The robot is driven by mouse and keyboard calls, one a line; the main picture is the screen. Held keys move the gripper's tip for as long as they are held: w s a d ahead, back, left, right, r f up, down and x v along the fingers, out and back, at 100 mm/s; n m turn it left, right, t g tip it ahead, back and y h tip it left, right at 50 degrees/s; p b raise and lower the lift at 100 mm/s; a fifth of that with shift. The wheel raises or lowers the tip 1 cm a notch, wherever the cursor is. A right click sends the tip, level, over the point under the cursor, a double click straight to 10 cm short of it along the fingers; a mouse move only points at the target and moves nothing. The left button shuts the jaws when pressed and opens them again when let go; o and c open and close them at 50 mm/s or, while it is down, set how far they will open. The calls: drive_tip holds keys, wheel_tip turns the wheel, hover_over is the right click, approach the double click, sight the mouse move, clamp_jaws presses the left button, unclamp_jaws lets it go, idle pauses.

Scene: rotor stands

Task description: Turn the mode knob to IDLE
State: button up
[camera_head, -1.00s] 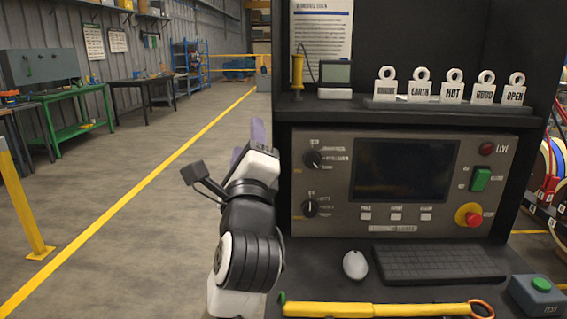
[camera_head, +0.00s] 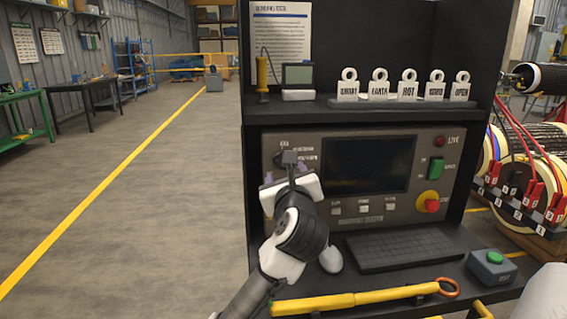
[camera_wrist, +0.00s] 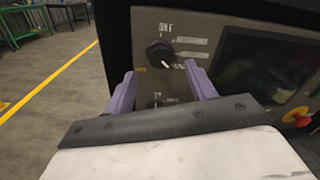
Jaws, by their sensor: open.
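The control panel (camera_head: 395,213) has two dark knobs, one above the other, left of its screen. The upper knob (camera_wrist: 160,54) shows clearly in the wrist view, with a white mark toward its lower right and labels beside it too blurred to read. The lower knob is largely hidden in the wrist view, and my arm hides most of the knob area in the head view. My gripper (camera_head: 285,172) is in front of the panel's left part. In the wrist view my gripper (camera_wrist: 160,72) is open, its purple fingers apart on either side below the upper knob, with nothing held.
A keyboard (camera_head: 398,250), a white mouse (camera_head: 331,260) and a yellow tool (camera_head: 350,300) lie on the desk below. A red stop button (camera_head: 431,204) and green switch (camera_head: 436,168) are at the panel's right. Signs (camera_head: 408,88) stand on the shelf above. Floor at left is clear.

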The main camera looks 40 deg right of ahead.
drive_tip(key=x, duration=0.5)
drive_tip(key=shift+w+d+p, duration=0.1)
drive_tip(key=shift+p, duration=0.2)
drive_tip(key=c, duration=1)
